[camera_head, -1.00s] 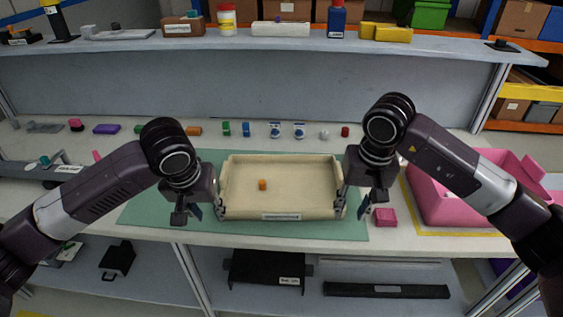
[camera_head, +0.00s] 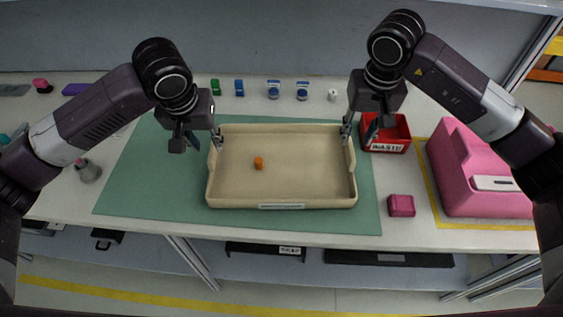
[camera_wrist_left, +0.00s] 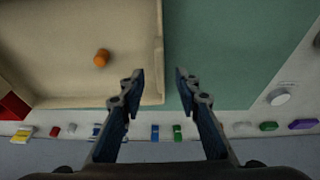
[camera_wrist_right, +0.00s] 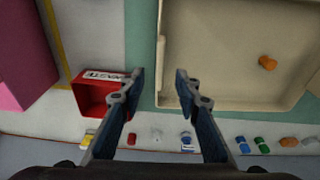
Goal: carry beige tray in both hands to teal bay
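The beige tray (camera_head: 300,190) is level on or just over the teal mat (camera_head: 150,185), with a small orange piece (camera_head: 259,163) inside. My left gripper (camera_head: 205,140) is at the tray's left wall near the far corner. In the left wrist view its fingers (camera_wrist_left: 160,82) are apart, one on each side of the wall (camera_wrist_left: 157,50). My right gripper (camera_head: 358,127) is at the right wall near the far corner. In the right wrist view its fingers (camera_wrist_right: 160,82) are also apart, either side of the wall (camera_wrist_right: 160,50). Contact with the walls cannot be told.
A red waste bin (camera_head: 390,143) stands just right of the tray's far corner. A pink block (camera_head: 401,205) and a large pink container (camera_head: 478,175) are further right. Several small items, including a blue one (camera_head: 239,88), line the back. Bare mat lies left of the tray.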

